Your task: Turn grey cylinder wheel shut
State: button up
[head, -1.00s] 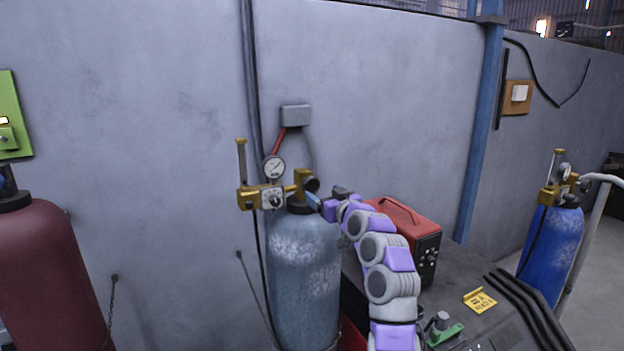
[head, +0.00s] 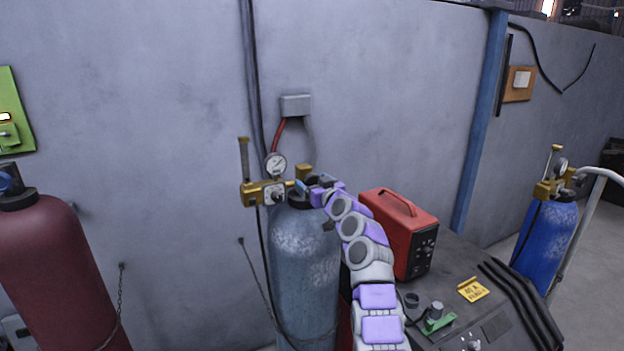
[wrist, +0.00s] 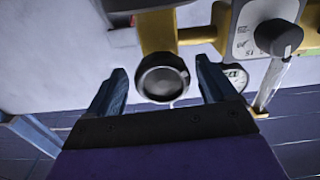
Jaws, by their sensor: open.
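The grey cylinder (head: 305,265) stands upright against the wall in the middle of the head view. Its brass valve (head: 303,171) and regulator (head: 262,192) sit on top. The dark round wheel (wrist: 163,78) faces my wrist camera; in the head view it is mostly covered by my gripper (head: 312,187). In the wrist view my gripper (wrist: 160,92) is open, with one blue finger on each side of the wheel. Gaps show between the fingers and the wheel, and I see no contact.
A pressure gauge (head: 276,163) and a dial plate with a knob (wrist: 278,38) are close beside the wheel. A red box (head: 398,232) stands on the dark bench (head: 455,270) to the right. A maroon cylinder (head: 55,260) is left, a blue cylinder (head: 548,237) right.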

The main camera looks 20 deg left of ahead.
jog(key=shift+w+a+r, duration=0.15)
jog(key=shift+a, duration=0.05)
jog(key=shift+w+a+f+p, duration=0.15)
jog(key=shift+a+f+p, duration=0.05)
jog(key=shift+a+p, duration=0.15)
jog(key=shift+d, duration=0.1)
jog(key=c, duration=1)
